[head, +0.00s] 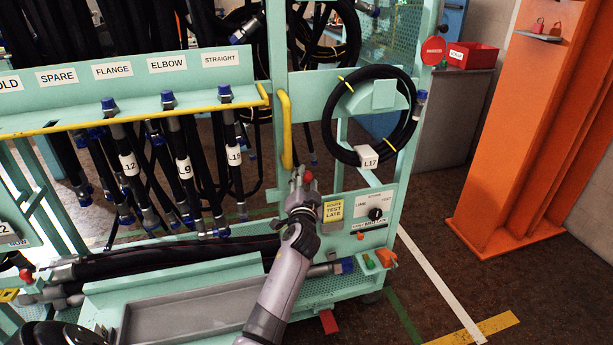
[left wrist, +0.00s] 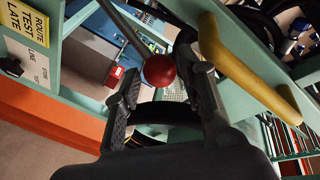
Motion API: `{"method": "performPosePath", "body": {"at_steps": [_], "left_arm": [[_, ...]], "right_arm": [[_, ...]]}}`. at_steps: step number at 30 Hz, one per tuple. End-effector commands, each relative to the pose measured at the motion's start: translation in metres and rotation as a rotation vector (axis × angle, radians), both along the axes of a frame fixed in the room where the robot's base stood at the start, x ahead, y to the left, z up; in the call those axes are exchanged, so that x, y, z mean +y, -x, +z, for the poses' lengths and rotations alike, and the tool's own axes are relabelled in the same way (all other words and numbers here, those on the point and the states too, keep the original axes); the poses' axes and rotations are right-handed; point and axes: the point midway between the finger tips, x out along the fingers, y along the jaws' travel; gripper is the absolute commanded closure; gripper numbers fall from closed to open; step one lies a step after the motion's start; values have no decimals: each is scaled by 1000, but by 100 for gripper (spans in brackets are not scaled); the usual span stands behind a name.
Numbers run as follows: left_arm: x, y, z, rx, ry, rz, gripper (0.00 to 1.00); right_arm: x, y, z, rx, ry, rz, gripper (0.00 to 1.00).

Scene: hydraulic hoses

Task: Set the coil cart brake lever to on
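A dark lever rod with a red ball knob (head: 308,176) stands at the right part of the teal coil cart (head: 300,75), near the yellow handle. I cannot read a label that names it as the brake lever. In the left wrist view the ball (left wrist: 159,71) sits between the tips of my left gripper (left wrist: 165,82), with gaps visible beside it. The left gripper (head: 301,184) is open around the knob. The wrist view shows the rod running up and left from the ball. My right gripper is not in view.
A yellow handle (head: 285,130) stands close by the left gripper and crosses the wrist view (left wrist: 235,65). A coiled black hose (head: 330,110) hangs above right. Several hoses hang left.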

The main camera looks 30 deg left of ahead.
Motion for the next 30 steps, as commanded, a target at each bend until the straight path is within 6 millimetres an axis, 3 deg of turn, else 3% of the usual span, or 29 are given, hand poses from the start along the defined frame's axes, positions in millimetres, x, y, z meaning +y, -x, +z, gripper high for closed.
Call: {"method": "performPosePath", "body": {"at_steps": [6,17,30], "left_arm": [[11,-18,0,0,-1,-1,63],[12,-22,0,-1,0,-1,63],[12,-22,0,-1,0,-1,91]], "right_arm": [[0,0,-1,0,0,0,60],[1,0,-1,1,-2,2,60],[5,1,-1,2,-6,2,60]]}}
